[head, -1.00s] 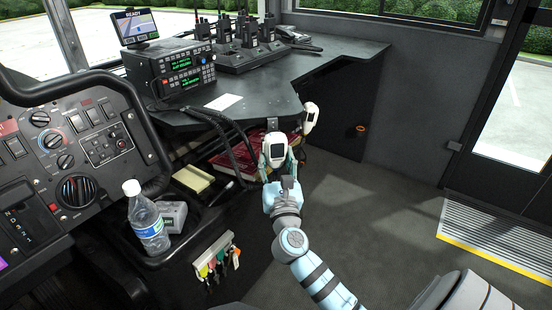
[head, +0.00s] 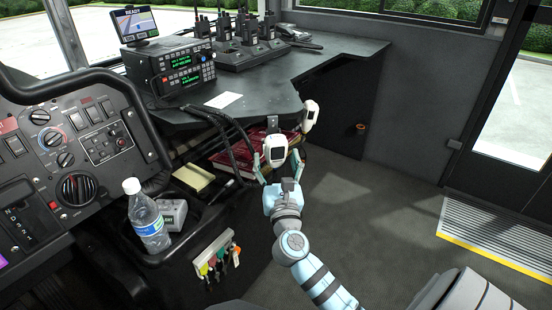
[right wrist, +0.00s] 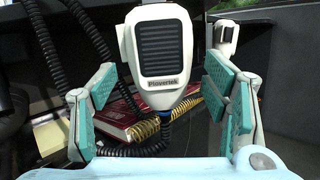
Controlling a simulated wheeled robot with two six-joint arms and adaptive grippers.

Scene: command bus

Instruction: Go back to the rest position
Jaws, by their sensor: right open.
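My right gripper (head: 281,169) is open in front of the desk edge. In the right wrist view the two teal-padded fingers (right wrist: 160,108) stand wide apart. A white handheld microphone (head: 275,150) with a dark grille hangs at the desk edge, just beyond the fingers. In the right wrist view this microphone (right wrist: 160,45) shows between and above the fingers, with a visible gap on both sides. A second white microphone (head: 309,115) hangs to its right. My left gripper is not in view.
Red books (head: 240,158) lie on a shelf under the desk (head: 270,95), with coiled black cords (head: 222,125) hanging before them. A water bottle (head: 148,216) stands in the console tray at left. The floor (head: 370,220) to the right is clear.

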